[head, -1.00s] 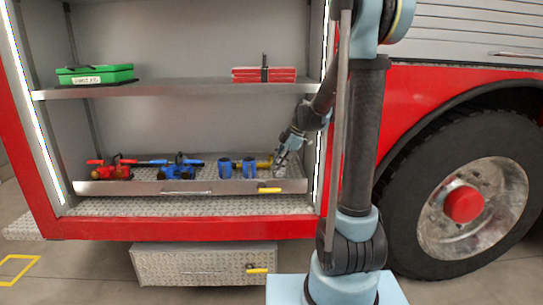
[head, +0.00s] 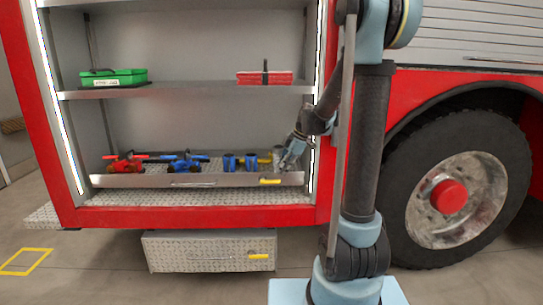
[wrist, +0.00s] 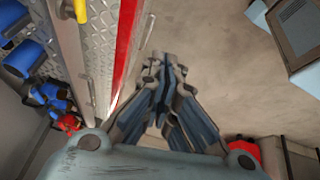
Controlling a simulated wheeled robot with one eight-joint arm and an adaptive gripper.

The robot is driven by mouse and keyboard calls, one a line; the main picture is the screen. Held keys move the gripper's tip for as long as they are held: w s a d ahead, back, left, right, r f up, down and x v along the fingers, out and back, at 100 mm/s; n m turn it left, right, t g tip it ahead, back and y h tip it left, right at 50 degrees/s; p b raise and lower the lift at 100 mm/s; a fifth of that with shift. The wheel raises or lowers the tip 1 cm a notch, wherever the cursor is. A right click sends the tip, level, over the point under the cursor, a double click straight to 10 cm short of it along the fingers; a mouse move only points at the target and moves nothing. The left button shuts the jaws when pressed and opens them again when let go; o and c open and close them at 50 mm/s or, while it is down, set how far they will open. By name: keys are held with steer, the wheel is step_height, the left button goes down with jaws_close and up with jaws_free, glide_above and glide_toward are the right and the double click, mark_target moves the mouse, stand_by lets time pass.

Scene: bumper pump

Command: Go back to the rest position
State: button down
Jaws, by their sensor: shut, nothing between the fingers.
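My gripper (head: 286,163) is shut and empty. In the head view it points down near the right end of the open lower drawer (head: 110,181), beside the compartment's right wall. In the wrist view my gripper (wrist: 165,62) has its fingers together over bare floor, just outside the red sill (wrist: 128,45). Whether it touches the drawer cannot be told from the head view.
The drawer holds a red tool (head: 126,163), a blue tool (head: 186,164) and blue cylinders (head: 230,162). A green case (head: 115,77) and a red case (head: 264,77) lie on the shelf above. A diamond-plate box (head: 195,252) sits below. A large wheel (head: 455,190) stands right.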

steer(key=s+d+f+m+h, duration=0.1)
steer(key=s+d+m, duration=0.3)
steer(key=s, duration=0.5)
steer(key=s+d+f+m+t+h, duration=0.1)
steer(key=s+d+f+m+h, duration=0.1)
steer(key=s+d+m, duration=0.3)
steer(key=s+d+f+m+h, duration=0.2)
steer(key=s+d+m, duration=0.3)
steer(key=s+m, duration=0.5)
steer(key=shift+s+d+f+m+t, duration=0.2)
steer(key=shift+s+f+m+t, duration=0.15)
steer(key=shift+s, duration=2)
steer(key=shift+r, duration=0.1)
